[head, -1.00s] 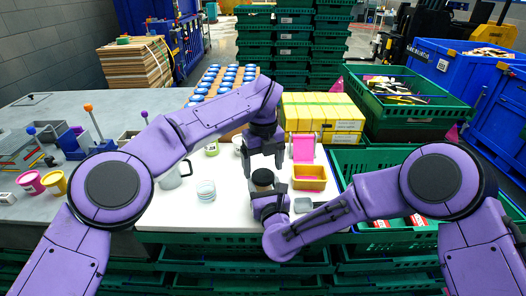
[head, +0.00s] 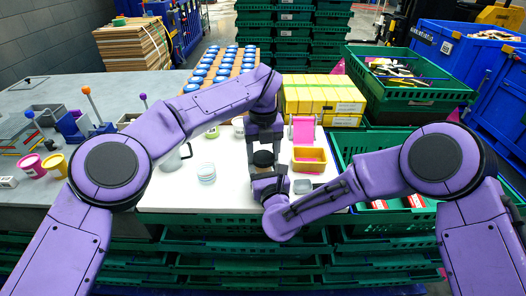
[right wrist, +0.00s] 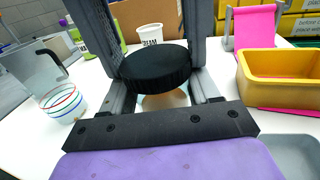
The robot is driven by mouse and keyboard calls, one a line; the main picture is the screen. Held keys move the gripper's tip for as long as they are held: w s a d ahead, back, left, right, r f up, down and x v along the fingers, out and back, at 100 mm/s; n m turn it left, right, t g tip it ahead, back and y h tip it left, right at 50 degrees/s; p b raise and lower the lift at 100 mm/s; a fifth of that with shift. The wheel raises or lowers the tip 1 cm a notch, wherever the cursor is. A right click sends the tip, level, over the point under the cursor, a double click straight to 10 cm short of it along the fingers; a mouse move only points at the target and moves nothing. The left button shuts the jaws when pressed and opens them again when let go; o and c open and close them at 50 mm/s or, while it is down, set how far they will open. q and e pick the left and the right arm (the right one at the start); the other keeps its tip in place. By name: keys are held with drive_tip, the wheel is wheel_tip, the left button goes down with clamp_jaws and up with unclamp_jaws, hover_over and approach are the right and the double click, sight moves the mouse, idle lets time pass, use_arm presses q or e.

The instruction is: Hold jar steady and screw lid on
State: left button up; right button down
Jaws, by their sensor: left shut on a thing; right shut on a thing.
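The jar (right wrist: 163,101) stands upright on the white worktop, with the round black lid (right wrist: 155,68) on its top; the lid also shows in the head view (head: 263,158). My right gripper (right wrist: 165,98) is shut on the jar from the near side, a finger on each side below the lid. My left gripper (head: 264,150) reaches down from above and is shut on the lid, with its dark fingers on either side of it in the right wrist view. Most of the jar is hidden by the lid and fingers. I cannot tell how far the lid is threaded.
A striped glass (right wrist: 62,103) and a grey mug (head: 176,158) stand to the left. A yellow tray (head: 309,160), pink stand (head: 303,130) and grey dish (head: 303,186) are close on the right. A white cup (right wrist: 150,34) is behind. Green crates flank the worktop.

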use_arm(q)
drive_tip(key=shift+m, duration=0.6)
drive_tip(key=o, duration=1.2)
drive_tip(key=shift+c, duration=0.2)
drive_tip(key=shift+r, duration=2.3)
drive_tip(key=shift+c, duration=0.3)
